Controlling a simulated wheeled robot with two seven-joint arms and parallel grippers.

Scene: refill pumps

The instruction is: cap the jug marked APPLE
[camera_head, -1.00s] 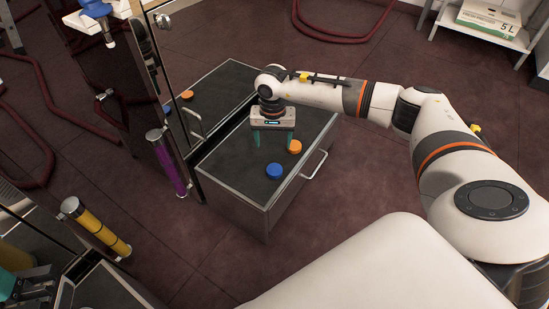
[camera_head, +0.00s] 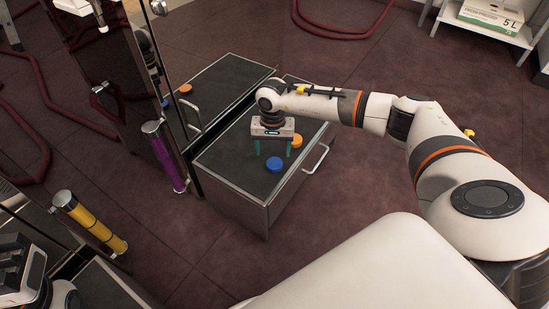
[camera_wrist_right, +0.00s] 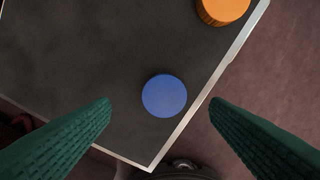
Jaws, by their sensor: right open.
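A blue cap (camera_head: 275,165) and an orange cap (camera_head: 296,141) lie on the dark top of a metal drawer unit (camera_head: 238,207). My right gripper (camera_head: 272,149) points down above this top, open and empty. In the right wrist view the blue cap (camera_wrist_right: 164,96) shows between the two spread green fingers (camera_wrist_right: 162,103), below them and untouched. The orange cap (camera_wrist_right: 222,8) is cut off at that view's top edge. Part of my left gripper (camera_head: 20,275) shows at the lower left edge; its fingers cannot be made out. No APPLE label can be read.
A shiny panel beside the drawer unit mirrors its top and caps. Purple (camera_head: 165,157) and yellow (camera_head: 92,223) tubes stand on the dispenser front at left. A drawer handle (camera_head: 316,159) sticks out at right. A white shelf (camera_head: 485,28) holds a box at back right.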

